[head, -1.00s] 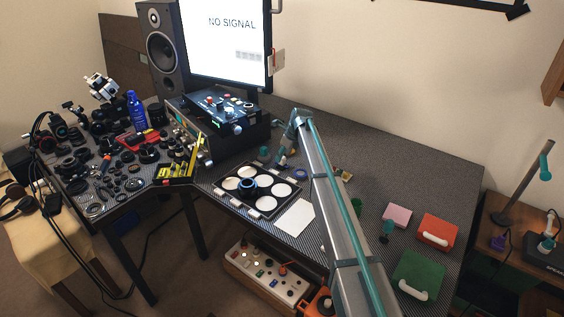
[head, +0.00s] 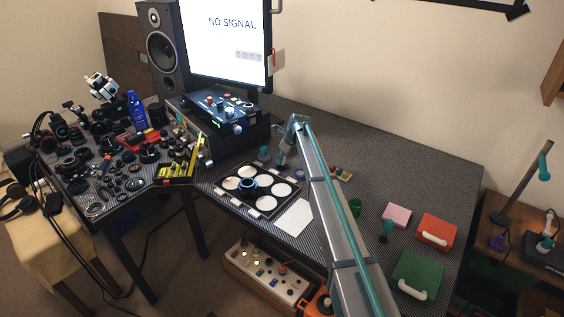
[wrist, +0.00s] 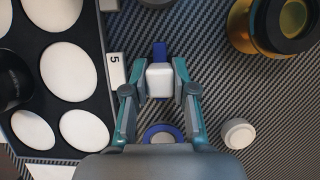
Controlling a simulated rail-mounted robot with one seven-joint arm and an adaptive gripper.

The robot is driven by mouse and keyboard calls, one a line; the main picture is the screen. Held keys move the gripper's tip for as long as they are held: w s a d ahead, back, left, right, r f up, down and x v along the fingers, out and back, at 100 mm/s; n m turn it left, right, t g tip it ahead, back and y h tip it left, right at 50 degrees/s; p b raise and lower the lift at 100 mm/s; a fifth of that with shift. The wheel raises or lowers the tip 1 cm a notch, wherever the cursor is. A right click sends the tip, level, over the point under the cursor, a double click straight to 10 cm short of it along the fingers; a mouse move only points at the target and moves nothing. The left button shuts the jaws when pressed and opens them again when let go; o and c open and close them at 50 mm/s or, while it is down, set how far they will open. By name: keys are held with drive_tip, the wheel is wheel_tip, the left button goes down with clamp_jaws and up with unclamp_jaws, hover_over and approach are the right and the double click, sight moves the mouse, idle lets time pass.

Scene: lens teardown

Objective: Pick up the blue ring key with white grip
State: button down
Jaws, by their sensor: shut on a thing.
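The blue ring key (wrist: 159,50) shows in the wrist view, with its blue end pointing up and its white grip (wrist: 159,80) between my fingers. My gripper (wrist: 160,83) is shut on the white grip from both sides. A blue ring (wrist: 163,130) lies below it in the wrist view, partly hidden by my gripper's body. In the head view my gripper (head: 282,159) is over the back part of the table, right of the black tray; the key cannot be made out there. I cannot tell whether the key is clear of the table.
The black tray (wrist: 89,18) with several white round pads is close on the left, with a small plate marked 5 (wrist: 115,70) at its edge. An amber jar (wrist: 240,25) stands at upper right and a white knob (wrist: 238,133) at right. Dark patterned table lies between.

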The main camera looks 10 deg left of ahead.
drive_tip(key=shift+r, duration=0.1)
drive_tip(key=shift+r+b, duration=0.3)
drive_tip(key=shift+r, duration=0.2)
drive_tip(key=s+d+r+b, duration=0.3)
drive_tip(key=s+d+r, duration=0.5)
drive_tip(key=s+r, duration=0.3)
drive_tip(key=shift+s+r, duration=0.2)
drive_tip(key=shift+r, duration=0.2)
drive_tip(key=c, duration=1.6)
unclamp_jaws()
clamp_jaws()
